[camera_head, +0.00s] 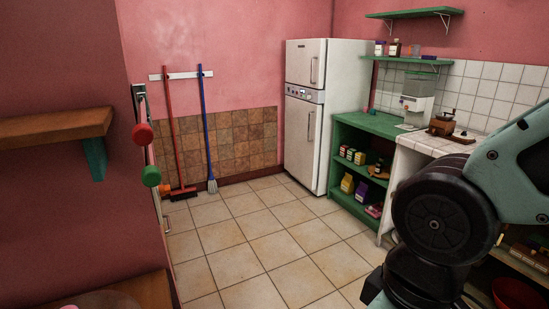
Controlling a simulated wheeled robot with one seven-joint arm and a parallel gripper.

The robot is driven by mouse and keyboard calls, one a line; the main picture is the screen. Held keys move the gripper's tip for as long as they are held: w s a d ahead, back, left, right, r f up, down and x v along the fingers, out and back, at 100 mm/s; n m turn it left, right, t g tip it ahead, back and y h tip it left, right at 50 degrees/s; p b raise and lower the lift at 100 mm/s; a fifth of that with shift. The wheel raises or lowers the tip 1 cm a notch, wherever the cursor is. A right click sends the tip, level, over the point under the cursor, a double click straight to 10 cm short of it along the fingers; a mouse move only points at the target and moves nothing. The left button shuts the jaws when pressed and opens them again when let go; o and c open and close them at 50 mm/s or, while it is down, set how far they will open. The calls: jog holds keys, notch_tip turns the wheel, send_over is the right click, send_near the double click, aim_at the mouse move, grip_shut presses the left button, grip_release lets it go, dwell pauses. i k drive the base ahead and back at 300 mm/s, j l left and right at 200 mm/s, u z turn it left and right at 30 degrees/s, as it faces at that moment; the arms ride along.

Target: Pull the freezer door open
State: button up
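A white fridge-freezer (327,118) stands in the far corner, right of the middle of the head view. Its short upper door (306,63) and taller lower door (302,143) both look closed, each with a vertical handle on its right side. A control strip (304,93) lies between them. Which door is the freezer's is not marked legibly. Part of my arm shows large at the right, far nearer than the fridge. My gripper is outside the view.
Tiled floor (263,250) is clear up to the fridge. A green shelf unit (368,125) with several boxes and a white-tiled counter (437,144) stand on the right. A red broom (175,140) and blue mop (206,130) hang on the back wall. A wooden shelf (55,126) juts out at left.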

aim_at(305, 58)
jog(key=i, duration=3.95)
